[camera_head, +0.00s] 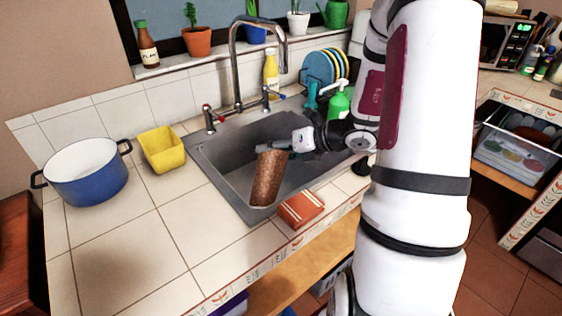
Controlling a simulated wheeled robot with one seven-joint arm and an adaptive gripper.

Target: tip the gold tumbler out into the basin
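The gold tumbler (267,180) looks like a brown-gold speckled cylinder. It is over the near left part of the grey basin (236,178), leaning slightly, with its lower end near the front rim. My gripper (270,149) reaches in from the right, with its dark fingers at the tumbler's upper end, and appears shut on it. The far finger is partly hidden. I cannot tell which end of the tumbler is open, and no contents or flow can be seen.
An orange-red box or sponge (300,209) lies by the basin's front edge. The tall faucet (236,70) stands behind the basin. A yellow container (162,149) and blue pot (87,172) stand left. A green bottle (339,103) and dish rack plates (318,68) are behind my arm.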

